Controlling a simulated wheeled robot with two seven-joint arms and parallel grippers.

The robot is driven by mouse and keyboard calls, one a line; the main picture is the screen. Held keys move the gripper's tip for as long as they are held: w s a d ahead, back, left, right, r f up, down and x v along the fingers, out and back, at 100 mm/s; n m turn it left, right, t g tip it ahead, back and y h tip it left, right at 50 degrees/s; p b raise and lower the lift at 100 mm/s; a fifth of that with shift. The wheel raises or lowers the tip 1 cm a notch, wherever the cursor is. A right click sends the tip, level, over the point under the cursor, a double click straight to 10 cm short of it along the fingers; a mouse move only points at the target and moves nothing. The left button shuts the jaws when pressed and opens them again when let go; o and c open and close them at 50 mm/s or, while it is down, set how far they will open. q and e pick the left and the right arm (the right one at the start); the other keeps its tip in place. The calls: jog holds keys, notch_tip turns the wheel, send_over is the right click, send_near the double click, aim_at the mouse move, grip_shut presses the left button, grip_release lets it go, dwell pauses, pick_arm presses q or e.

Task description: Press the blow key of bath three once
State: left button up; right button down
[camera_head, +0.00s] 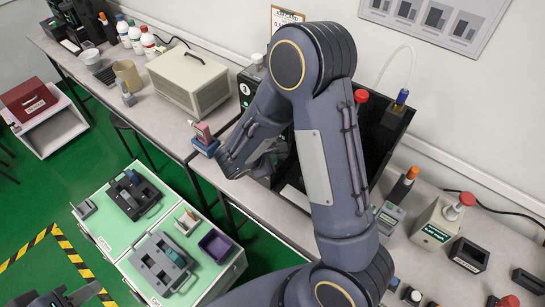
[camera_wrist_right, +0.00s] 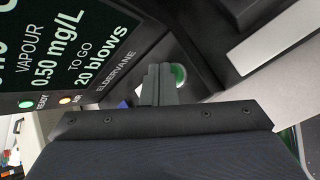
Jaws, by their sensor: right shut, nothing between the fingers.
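In the right wrist view, a black panel (camera_wrist_right: 110,45) marked ELDERVANE reads vapour 0.50 mg/L and 20 blows to go. A round green key (camera_wrist_right: 179,75) sits at its right end. My right gripper (camera_wrist_right: 161,70) is shut and empty, its fingertips in front of the key and covering part of its left side. I cannot tell whether they touch it. No bath number shows in this view. In the head view my right arm hides the key and most of that unit. My left gripper (camera_head: 62,297) is at the bottom left edge, mostly cut off, away from the bench.
A black device (camera_head: 246,88) and an open black box (camera_head: 388,128) with red and blue tops flank my right arm. A beige case (camera_head: 188,80) stands left on the bench; small testers (camera_head: 437,224) stand right. A pale green cart (camera_head: 112,220) holds trays.

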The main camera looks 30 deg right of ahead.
jog(key=shift+r+p, duration=0.3)
jog(key=shift+r, duration=0.4)
jog(key=shift+r+p, duration=1.6)
jog(key=shift+r, duration=0.95)
jog(key=s+d+r+m+g+y, duration=0.2)
jog(key=s+d+r+m, duration=0.1)
jog(key=s+r+m, duration=0.3)
jog(key=s+a+r+m+t+y, duration=0.1)
jog(key=s+a+r+m+y, duration=0.3)
jog(key=s, duration=0.4)
jog(key=s+a+r+m+t+y, duration=0.2)
jog(key=s+a+r+m+y, duration=0.2)
jog(key=s+a+m+y, duration=0.1)
jog(key=s+m+y, duration=0.1)
jog(key=s, duration=0.1)
jog(key=shift+s+r, duration=0.15)
jog(key=shift+s, duration=0.2)
